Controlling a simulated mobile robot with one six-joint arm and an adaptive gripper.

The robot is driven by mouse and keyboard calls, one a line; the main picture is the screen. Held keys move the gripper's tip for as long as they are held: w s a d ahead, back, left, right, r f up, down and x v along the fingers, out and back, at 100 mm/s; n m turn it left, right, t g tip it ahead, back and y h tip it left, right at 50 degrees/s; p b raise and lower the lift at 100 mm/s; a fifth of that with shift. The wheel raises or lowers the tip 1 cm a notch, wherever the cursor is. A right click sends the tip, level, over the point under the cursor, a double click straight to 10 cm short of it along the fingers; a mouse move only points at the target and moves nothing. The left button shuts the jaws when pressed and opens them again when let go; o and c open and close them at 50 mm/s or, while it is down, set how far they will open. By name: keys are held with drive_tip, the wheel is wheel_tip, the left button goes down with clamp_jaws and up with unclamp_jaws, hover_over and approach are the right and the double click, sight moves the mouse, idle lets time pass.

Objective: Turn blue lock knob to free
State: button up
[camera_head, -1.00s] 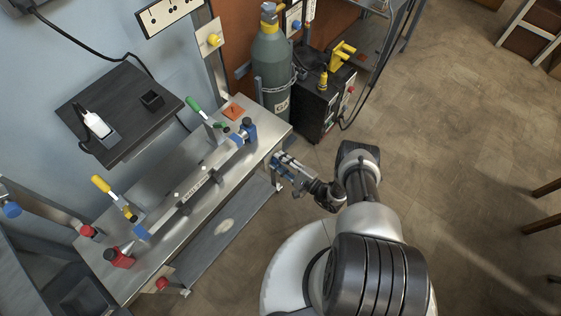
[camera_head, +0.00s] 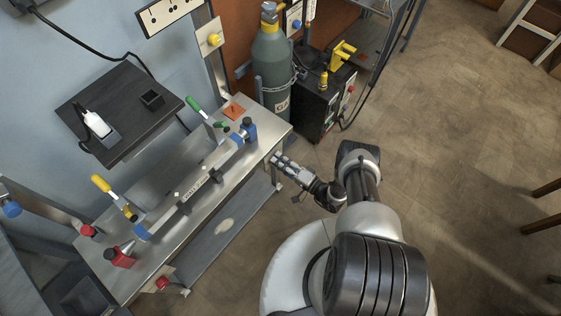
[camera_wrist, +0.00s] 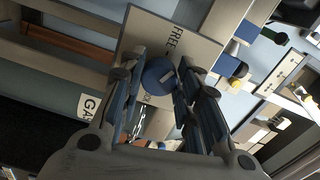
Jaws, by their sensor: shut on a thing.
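In the wrist view the round blue lock knob (camera_wrist: 158,76) sits on a pale plate (camera_wrist: 205,45) lettered FREE. More lettering below the knob is partly covered by my fingers. A short pale mark shows on the knob's face. My gripper (camera_wrist: 160,73) is shut on the knob, one finger on each side of it. In the head view my gripper (camera_head: 282,162) is at the right end of the metal bench (camera_head: 255,158). The knob cannot be made out there.
The bench carries a clamped metal bar (camera_head: 196,185), a green-handled clamp (camera_head: 195,105) and a yellow-handled clamp (camera_head: 102,184). A grey gas cylinder (camera_head: 272,70) and a black machine (camera_head: 312,108) stand behind my gripper. The floor to the right is open.

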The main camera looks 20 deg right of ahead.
drive_tip(key=shift+w+r, duration=0.1)
drive_tip(key=shift+r, duration=0.05)
idle(0.3)
drive_tip(key=o, duration=1.1)
drive_tip(key=shift+c, duration=0.2)
drive_tip(key=v, duration=1.2)
